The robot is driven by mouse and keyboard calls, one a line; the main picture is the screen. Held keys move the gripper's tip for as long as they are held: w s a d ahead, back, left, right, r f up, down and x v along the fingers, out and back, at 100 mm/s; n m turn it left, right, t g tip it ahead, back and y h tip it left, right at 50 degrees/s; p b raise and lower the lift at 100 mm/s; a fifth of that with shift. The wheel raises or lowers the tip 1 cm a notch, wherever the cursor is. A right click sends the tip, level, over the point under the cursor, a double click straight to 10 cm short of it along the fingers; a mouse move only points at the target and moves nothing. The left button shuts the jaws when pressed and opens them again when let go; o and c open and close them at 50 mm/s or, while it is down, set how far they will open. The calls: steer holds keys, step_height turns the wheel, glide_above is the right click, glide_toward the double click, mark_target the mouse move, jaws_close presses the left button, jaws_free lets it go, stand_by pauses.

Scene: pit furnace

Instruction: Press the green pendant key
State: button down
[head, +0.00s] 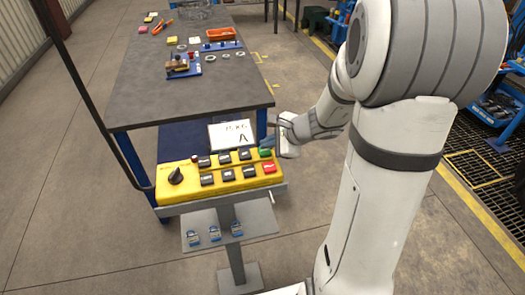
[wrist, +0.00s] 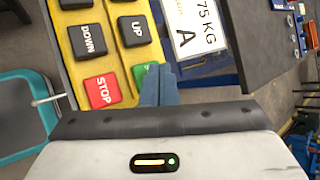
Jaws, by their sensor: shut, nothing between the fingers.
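The yellow pendant (head: 218,178) lies on a stand, with a black knob, several black keys, a red STOP key (head: 269,168) and the green key (head: 265,153) at its right end. In the wrist view the green key (wrist: 140,74) is next to the red STOP key (wrist: 101,91) and partly hidden by my blue fingers. My gripper (head: 265,142) is shut and empty. Its fingertips (wrist: 159,70) are over the right part of the green key; I cannot tell whether they touch it.
A white card (head: 231,134) marked A stands behind the pendant. A grey workbench (head: 190,85) beyond holds an orange tray (head: 221,33) and small parts. Several padlocks (head: 214,233) lie on a lower shelf. Floor grating (head: 490,160) is at right; open floor is at left.

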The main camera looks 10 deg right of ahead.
mark_target(268, 152)
steer(key=shift+f+b, duration=0.45)
steer(key=shift+b, duration=0.15)
stand_by(0.5)
stand_by(0.3)
steer(key=shift+r+p, duration=0.6)
steer(key=shift+r, duration=0.25)
step_height(268, 152, up, 5)
steer(key=p, duration=0.4)
steer(key=shift+r, duration=0.1)
